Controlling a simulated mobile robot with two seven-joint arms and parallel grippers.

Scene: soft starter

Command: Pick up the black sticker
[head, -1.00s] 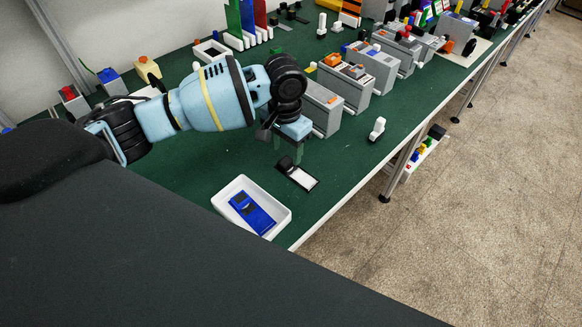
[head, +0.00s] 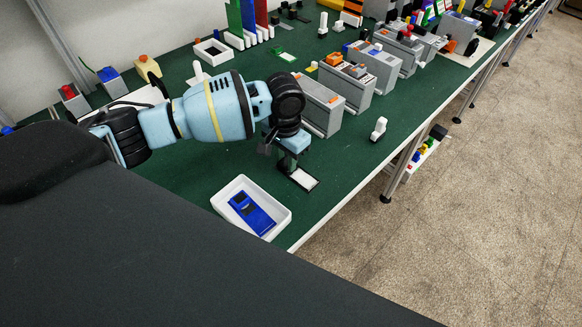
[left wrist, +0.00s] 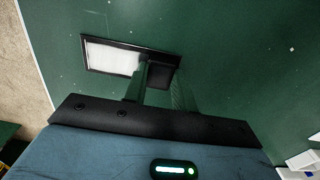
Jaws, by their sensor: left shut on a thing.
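A small black-framed tray (head: 304,180) with a white surface lies on the green table near its front edge. It also shows in the left wrist view (left wrist: 112,58), with the black sticker (left wrist: 160,76) at its right end. My left gripper (head: 287,166) points down at the tray's left end. In the left wrist view its fingers (left wrist: 163,80) reach down on either side of the black sticker and are shut on it. The sticker is partly hidden by a finger, and the gripper hides it in the head view. My right gripper is not in view.
Grey soft starter units (head: 322,108) stand behind my left gripper. A white rocker-like piece (head: 379,129) stands to the right. Bare green table lies around the tray.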

